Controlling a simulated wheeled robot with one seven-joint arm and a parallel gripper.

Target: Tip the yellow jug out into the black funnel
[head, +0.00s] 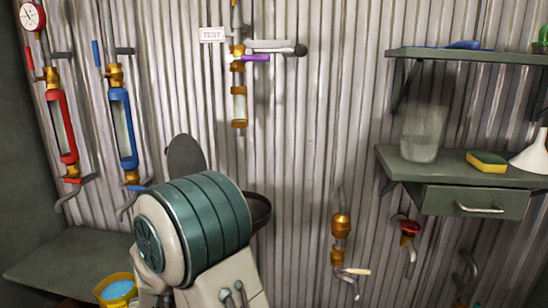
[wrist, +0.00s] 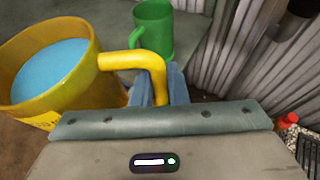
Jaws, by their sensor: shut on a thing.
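The yellow jug (wrist: 35,100) holds blue liquid and fills the left of the wrist view. My gripper (wrist: 160,88) is shut on its yellow handle. In the head view the jug (head: 118,290) shows at the bottom left, roughly upright with its mouth up. My arm hides my gripper there. A dark, round-rimmed thing (head: 261,209), which looks like the black funnel, shows partly behind my arm, to the right of the jug. Its lower part is hidden. I cannot tell whether the jug hangs clear of any surface.
A green mug (wrist: 153,30) stands just beyond the jug's handle. A grey-green bench top (head: 65,262) lies at the left. Blue (head: 122,125) and red (head: 62,125) gauge pipes line the wall. Shelves (head: 460,165) hold a glass vessel (head: 420,133) and sponge (head: 487,162).

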